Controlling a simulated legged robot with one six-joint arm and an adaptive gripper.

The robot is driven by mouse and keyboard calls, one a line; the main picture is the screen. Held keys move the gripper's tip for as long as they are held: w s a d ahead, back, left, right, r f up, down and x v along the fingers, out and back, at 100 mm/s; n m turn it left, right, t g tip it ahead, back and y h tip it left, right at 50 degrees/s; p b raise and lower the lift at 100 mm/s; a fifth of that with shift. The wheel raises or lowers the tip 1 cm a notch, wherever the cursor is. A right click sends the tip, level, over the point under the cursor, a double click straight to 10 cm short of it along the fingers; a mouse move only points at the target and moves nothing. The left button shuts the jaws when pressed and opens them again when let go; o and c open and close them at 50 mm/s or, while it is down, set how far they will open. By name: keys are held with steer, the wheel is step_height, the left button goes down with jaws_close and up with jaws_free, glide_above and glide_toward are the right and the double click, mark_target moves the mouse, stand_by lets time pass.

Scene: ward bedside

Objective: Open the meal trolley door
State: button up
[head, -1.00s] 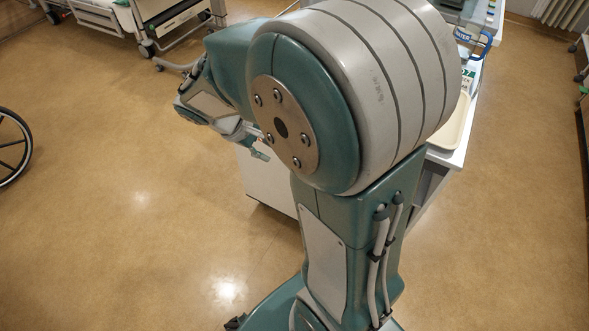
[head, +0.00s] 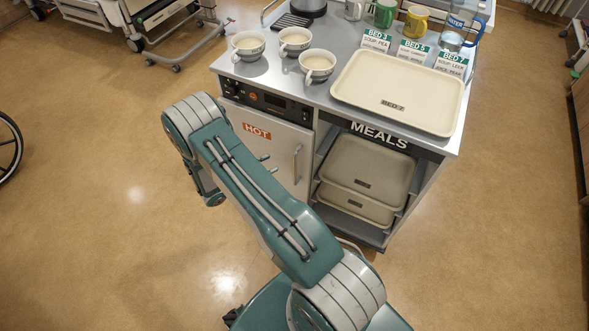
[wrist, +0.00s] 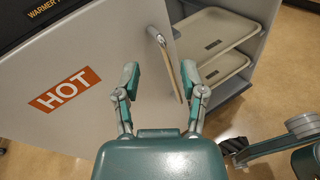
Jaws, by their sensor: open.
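The meal trolley door (head: 272,142) is a grey panel with an orange HOT label, and it looks shut. Its upright bar handle (head: 297,163) is near the door's right edge. In the wrist view the door (wrist: 112,112) fills the left and the handle (wrist: 165,60) runs down the middle. My gripper (wrist: 160,77) is open and empty, its two fingers pointing at the door. The handle appears between the fingers, closer to the right one; contact is not visible. In the head view my arm hides most of the gripper.
Cups and a tray (head: 398,92) labelled BED 7 stand on the trolley top (head: 290,77). More trays (head: 366,172) sit in the open bay right of the door. A bed (head: 150,15) is at the back left.

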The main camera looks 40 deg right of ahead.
step_height(320, 180, down, 12)
steer(key=s+n+t, duration=0.2)
steer(key=n+t, duration=0.3)
steer(key=shift+h, duration=0.4)
steer(key=x, duration=1)
steer(key=shift+s+d+f, duration=0.2)
steer(key=shift+d, duration=0.2)
jaws_close()
